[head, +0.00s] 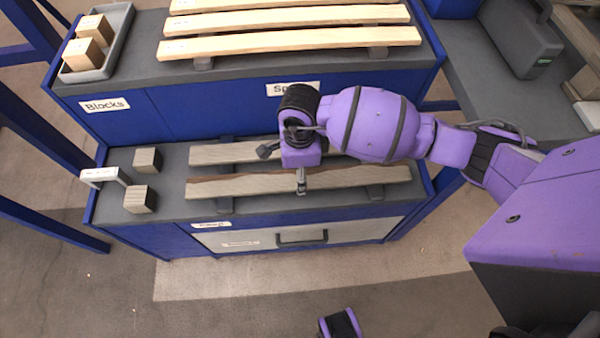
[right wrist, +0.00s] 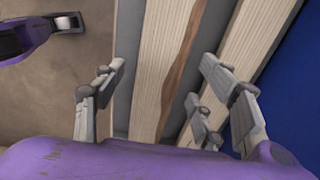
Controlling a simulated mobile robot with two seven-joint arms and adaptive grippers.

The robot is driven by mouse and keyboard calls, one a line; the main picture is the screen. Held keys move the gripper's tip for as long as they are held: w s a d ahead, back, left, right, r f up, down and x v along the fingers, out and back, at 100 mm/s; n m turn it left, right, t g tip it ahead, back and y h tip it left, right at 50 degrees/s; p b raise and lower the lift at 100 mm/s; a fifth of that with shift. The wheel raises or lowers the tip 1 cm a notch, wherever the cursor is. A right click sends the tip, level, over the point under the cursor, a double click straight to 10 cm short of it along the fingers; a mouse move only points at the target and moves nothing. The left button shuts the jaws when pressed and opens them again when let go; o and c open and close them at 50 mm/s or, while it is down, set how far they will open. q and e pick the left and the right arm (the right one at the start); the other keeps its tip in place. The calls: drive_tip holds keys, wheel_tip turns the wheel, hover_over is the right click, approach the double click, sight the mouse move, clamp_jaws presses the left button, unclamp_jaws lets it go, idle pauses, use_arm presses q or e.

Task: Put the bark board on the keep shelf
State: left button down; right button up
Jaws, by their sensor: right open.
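The bark board (head: 240,187) is a pale plank with a brown bark strip along its far edge. It lies on dark supports on the lower grey deck, and it also shows in the right wrist view (right wrist: 160,60). My right gripper (head: 301,186) is above the board's middle, pointing down. In the right wrist view my right gripper (right wrist: 163,78) is open, its fingers to either side of the board; I cannot tell if they touch it. No label reading "keep" is legible. My left gripper's fingers are not seen.
A plainer plank (head: 220,153) lies just behind the bark board. Several planks lie on the upper deck (head: 130,84), beside a grey tray (head: 127,22) of blocks. Two loose blocks and a white bracket (head: 100,173) stand at the lower deck's left. A drawer (head: 355,232) is below.

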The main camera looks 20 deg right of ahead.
wheel_tip(320, 180, up, 10)
drive_tip(key=shift+p, duration=0.4)
